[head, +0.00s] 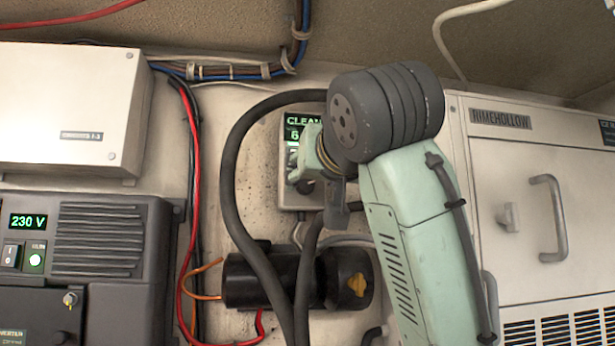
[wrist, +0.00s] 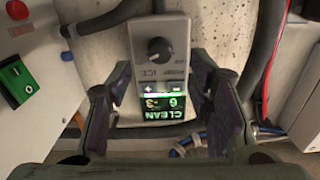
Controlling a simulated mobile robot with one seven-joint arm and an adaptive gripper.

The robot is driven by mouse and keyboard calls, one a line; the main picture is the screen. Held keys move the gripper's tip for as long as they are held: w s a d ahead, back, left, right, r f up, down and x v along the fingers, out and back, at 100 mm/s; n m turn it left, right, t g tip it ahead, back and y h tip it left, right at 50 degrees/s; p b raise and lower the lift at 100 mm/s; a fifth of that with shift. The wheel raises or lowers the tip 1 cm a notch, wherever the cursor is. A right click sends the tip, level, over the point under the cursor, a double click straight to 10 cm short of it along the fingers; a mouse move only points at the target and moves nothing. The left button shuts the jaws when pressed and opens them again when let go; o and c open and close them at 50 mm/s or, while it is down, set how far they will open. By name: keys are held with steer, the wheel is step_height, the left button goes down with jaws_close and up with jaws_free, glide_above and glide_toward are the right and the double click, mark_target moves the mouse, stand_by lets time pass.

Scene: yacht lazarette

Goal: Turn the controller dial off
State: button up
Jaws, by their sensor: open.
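The controller (wrist: 176,70) is a small grey wall box with a lit green display (wrist: 161,107) reading CLEAN, upside down in the wrist view. Its round black dial (wrist: 159,50) sits in the middle of the face, with lettering beside it; its exact setting is too small to read. In the head view the controller (head: 291,198) is largely covered by my arm and I cannot make out the dial clearly. My gripper (wrist: 160,90) is open, its dark fingers on either side of the controller in the wrist view. Nothing is between the fingers, and the dial appears apart from them.
A thick black hose (head: 232,165) loops left of the controller. The inverter (head: 110,245) showing 230 V and a white box (head: 70,105) stand left. A handled cabinet (head: 520,190) stands right. Cables run above.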

mark_target(307, 185)
steer(key=w+p, duration=0.1)
steer(key=w, duration=0.2)
steer(key=w+a, duration=0.1)
steer(key=w, duration=0.2)
steer(key=shift+a+p, duration=0.1)
steer(key=shift+p, duration=0.25)
steer(key=shift+c, duration=0.2)
jaws_close()
